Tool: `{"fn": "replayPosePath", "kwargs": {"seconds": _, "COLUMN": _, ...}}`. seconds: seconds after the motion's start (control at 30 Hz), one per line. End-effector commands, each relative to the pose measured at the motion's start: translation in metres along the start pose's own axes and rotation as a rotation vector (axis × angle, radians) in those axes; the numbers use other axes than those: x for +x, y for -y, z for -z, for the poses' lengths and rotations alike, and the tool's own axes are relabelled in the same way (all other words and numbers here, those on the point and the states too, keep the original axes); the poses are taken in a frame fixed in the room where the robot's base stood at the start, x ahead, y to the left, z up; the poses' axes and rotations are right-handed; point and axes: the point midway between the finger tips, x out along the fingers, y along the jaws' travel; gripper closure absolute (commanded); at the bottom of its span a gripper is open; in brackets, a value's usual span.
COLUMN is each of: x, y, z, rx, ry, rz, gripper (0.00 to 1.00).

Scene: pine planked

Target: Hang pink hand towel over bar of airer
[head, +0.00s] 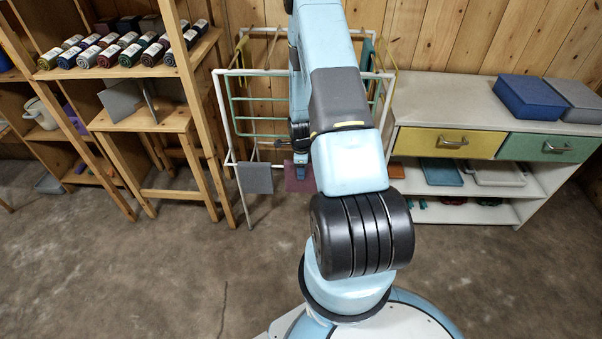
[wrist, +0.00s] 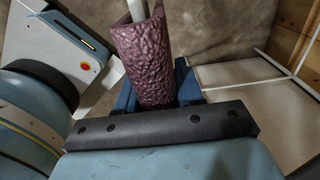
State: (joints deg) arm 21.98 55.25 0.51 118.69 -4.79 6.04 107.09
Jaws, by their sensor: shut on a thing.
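The pink hand towel (head: 295,180) hangs at the airer's low front bar, just right of a grey cloth (head: 257,178). In the wrist view the towel (wrist: 150,60), dark pink and bumpy, is curved over a white bar (wrist: 136,10). The airer (head: 224,120) has a white frame and green rungs. My gripper (head: 302,172) is at the towel, pointing down at bar height. Its blue fingers (wrist: 155,92) are shut on the towel; their tips are mostly hidden behind it. My arm hides the airer's middle.
A wooden shelf (head: 180,70) with rolled, labelled bundles (head: 110,55) stands left of the airer. A white cabinet (head: 430,110) with yellow and green drawers stands close on the right, blue and grey boxes on top. The concrete floor (head: 150,270) in front is clear.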

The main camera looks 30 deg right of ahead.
Motion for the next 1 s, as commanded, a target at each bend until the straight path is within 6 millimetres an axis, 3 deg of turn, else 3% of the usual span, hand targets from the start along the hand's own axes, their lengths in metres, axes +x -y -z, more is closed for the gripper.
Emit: {"fn": "replayPosePath", "kwargs": {"seconds": 1.0, "x": -0.099, "y": 0.001, "z": 0.0, "rx": 0.0, "ry": 0.001, "rz": 0.003, "gripper": 0.8}}
